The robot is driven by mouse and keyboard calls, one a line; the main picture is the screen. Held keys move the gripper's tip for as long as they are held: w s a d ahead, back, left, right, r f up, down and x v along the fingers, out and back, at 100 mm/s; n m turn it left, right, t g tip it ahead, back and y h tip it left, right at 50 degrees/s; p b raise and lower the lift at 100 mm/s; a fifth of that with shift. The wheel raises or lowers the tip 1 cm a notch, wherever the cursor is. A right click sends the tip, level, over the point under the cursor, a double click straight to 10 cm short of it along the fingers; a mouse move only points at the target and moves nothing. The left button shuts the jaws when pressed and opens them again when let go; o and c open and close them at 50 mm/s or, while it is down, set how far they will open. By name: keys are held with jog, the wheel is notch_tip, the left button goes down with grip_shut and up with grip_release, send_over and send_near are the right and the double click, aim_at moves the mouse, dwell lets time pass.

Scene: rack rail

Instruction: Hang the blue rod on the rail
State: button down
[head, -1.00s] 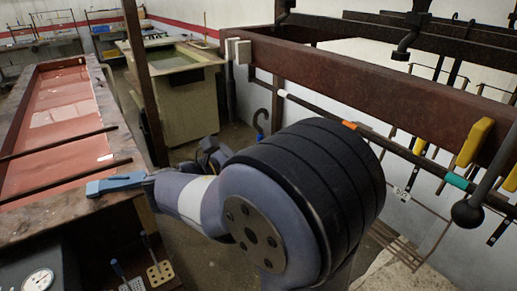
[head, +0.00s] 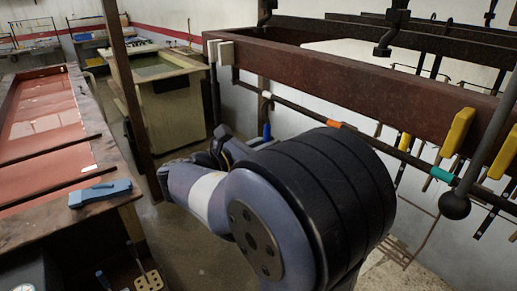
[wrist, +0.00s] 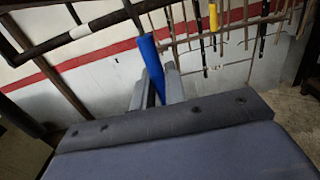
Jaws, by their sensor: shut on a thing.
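The blue rod (wrist: 150,62) stands slightly tilted between the fingers of my gripper (wrist: 157,92) in the wrist view, with a dark upper end. My gripper is shut on it. In the head view, the blue rod (head: 267,131) shows as a small piece beyond my arm, close under the rail; my arm hides much of the gripper. The rail (head: 300,108) is a thin dark bar with white, orange and teal bands. In the wrist view the rail (wrist: 75,35) crosses the upper left, and the rod's top overlaps it. I cannot tell whether they touch.
A thick rusty beam (head: 340,85) runs above the rail. Yellow blocks (head: 458,131) and a black ball-ended lever (head: 456,205) are at the right. Several rods hang behind. A bench (head: 95,150) with a blue tool (head: 100,193) is at the left, and a tank (head: 165,105) stands behind.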

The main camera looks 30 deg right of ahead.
jog(key=d+f+b, duration=0.2)
jog(key=d, duration=0.7)
jog(key=shift+w, duration=0.35)
dwell(0.3)
jog(key=shift+f, duration=0.2)
dwell(0.5)
jog(key=c, duration=1.4)
grip_release()
jog(key=shift+o, duration=0.2)
jog(key=a+b, duration=0.2)
jog(key=a, duration=0.8)
jog(key=shift+s+a, duration=0.4)
